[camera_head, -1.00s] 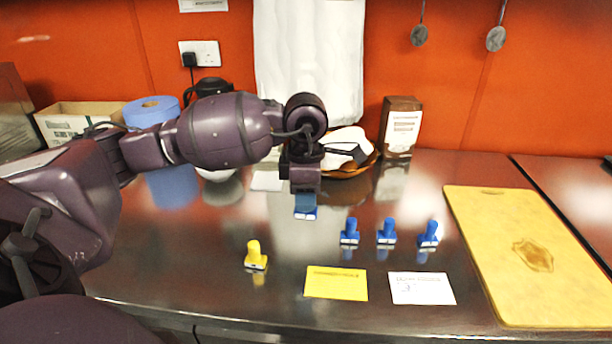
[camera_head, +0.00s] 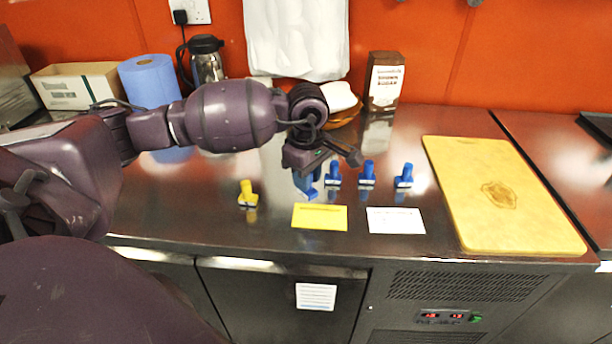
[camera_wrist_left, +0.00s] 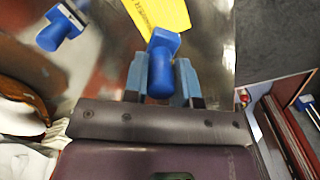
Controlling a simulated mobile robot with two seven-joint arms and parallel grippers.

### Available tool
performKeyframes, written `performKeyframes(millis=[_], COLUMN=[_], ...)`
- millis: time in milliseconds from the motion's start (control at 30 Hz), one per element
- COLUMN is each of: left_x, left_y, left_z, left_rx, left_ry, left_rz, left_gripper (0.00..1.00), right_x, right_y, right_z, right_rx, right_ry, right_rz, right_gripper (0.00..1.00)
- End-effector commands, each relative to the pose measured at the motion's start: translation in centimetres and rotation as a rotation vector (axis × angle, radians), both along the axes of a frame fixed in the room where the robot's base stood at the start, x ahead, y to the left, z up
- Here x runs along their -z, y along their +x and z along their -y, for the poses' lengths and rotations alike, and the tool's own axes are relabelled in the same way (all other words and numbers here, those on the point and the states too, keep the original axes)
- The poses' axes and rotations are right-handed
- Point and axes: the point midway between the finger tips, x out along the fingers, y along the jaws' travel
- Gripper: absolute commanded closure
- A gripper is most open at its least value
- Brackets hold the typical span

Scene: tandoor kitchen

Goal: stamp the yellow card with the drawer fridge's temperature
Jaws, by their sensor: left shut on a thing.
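The yellow card (camera_head: 320,217) lies on the steel counter near its front edge. My left gripper (camera_head: 306,184) is shut on a blue stamp (camera_wrist_left: 162,68), just behind the card; in the wrist view the card (camera_wrist_left: 160,12) shows beyond the stamp. I cannot tell whether the held stamp touches the counter. Three other blue stamps stand to the right, at the left (camera_head: 333,175), middle (camera_head: 367,173) and right (camera_head: 404,176). A red-lit display (camera_head: 443,317) is on the fridge front below; its digits are too small to read. My right gripper is out of view.
A white card (camera_head: 396,221) lies right of the yellow one. A yellow stamp (camera_head: 248,195) stands to the left. A wooden board (camera_head: 500,205) is at the right. A paper roll (camera_head: 150,82), flask (camera_head: 206,62) and brown packet (camera_head: 384,82) stand behind.

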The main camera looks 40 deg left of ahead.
Motion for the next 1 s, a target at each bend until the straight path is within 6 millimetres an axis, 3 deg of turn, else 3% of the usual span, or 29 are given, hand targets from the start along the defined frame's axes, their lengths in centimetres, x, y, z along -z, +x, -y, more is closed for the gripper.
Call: performKeyframes(millis=[700, 1000], left_x=[5.4, 5.9], left_y=[-0.1, 0.0], left_z=[0.0, 0.0], left_rx=[-0.001, -0.001], left_ry=[-0.001, -0.001], left_rz=[-0.004, 0.0], left_gripper=[0.9, 0.9], right_x=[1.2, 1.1], right_y=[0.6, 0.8], right_z=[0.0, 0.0], right_rx=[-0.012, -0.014], right_ry=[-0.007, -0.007], right_rz=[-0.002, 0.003], right_gripper=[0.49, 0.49])
